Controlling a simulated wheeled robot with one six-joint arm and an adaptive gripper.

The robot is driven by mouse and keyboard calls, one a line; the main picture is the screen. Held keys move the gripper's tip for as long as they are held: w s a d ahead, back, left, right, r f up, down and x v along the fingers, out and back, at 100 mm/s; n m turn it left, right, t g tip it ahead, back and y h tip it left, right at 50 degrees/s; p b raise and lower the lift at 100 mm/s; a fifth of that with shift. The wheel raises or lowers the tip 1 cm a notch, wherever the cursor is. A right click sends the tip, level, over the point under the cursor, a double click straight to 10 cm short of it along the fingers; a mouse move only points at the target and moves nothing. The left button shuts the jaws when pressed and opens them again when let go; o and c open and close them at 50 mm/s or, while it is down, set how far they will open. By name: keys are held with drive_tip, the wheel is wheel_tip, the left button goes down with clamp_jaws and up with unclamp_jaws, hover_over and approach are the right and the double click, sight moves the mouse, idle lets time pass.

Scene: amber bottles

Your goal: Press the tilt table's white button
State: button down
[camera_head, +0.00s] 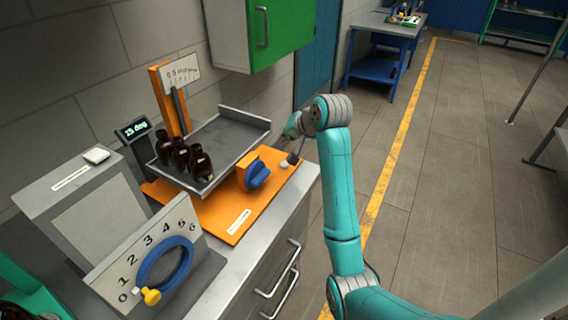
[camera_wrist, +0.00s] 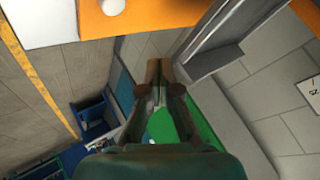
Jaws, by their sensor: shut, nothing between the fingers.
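The tilt table has an orange base (camera_head: 222,210) and a tilted grey metal tray (camera_head: 228,137) with several dark amber bottles (camera_head: 181,156) at its lower left end. Its small white round button (camera_head: 284,165) sits on the orange base, right of a blue knob (camera_head: 258,174). In the wrist view the button (camera_wrist: 113,6) is at the top edge, on the orange surface. My gripper (camera_head: 293,158) is just beyond and right of the button, apart from it as far as I can tell. In the wrist view my gripper (camera_wrist: 158,70) is shut and empty, pointing past the tray's edge.
A display (camera_head: 134,130) reads 15 deg. A scale post (camera_head: 172,100) stands behind the tray. A numbered dial with a blue ring (camera_head: 164,264) is at front left. A green cabinet (camera_head: 262,32) hangs above. Floor right of the counter is clear.

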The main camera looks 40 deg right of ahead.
sight(286, 164)
drive_tip(key=shift+f, duration=3.35)
drive_tip(key=shift+f, duration=0.35)
drive_tip(key=shift+f, duration=0.5)
drive_tip(key=shift+r, duration=0.9)
drive_tip(key=shift+r, duration=2.55)
